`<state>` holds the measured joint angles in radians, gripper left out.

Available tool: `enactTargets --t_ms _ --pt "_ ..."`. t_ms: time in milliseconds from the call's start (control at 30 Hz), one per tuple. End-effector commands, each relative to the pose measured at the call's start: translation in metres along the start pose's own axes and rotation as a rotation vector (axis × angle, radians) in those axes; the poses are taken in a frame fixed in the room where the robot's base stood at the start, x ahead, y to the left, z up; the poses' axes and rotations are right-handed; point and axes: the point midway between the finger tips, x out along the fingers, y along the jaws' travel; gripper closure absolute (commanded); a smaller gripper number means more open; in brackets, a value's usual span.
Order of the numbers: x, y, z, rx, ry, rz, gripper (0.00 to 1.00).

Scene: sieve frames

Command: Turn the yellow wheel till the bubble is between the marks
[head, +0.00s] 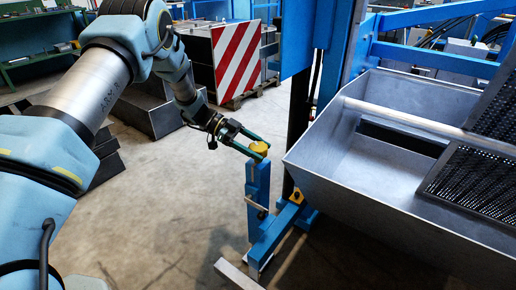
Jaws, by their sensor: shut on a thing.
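The yellow wheel (259,148) sits on top of a blue upright post (258,188), left of the big metal trough. My gripper (256,149) reaches it from the left, with its two green-edged fingers on either side of the wheel. The gripper is shut on the wheel. The bubble and its marks cannot be made out in this view.
A grey metal trough (330,150) with perforated plates (470,180) stands close to the right of the post. A blue foot beam (275,235) runs along the floor. A red-and-white striped panel (237,57) and dark boxes stand behind. The floor (170,215) in front is clear.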

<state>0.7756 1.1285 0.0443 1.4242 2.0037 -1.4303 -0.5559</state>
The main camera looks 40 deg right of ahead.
Motion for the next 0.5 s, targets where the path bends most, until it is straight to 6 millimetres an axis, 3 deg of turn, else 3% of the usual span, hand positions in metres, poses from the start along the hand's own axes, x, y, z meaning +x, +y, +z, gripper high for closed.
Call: enactTargets --t_ms 333,367,500 --pt "0.0001 0.0002 0.0 0.001 0.0 0.003 0.83" --pt "0.0002 0.0002 0.0 0.001 0.0 0.003 0.27" --pt "0.0002 0.0001 -0.0001 0.001 0.0 0.002 0.11"
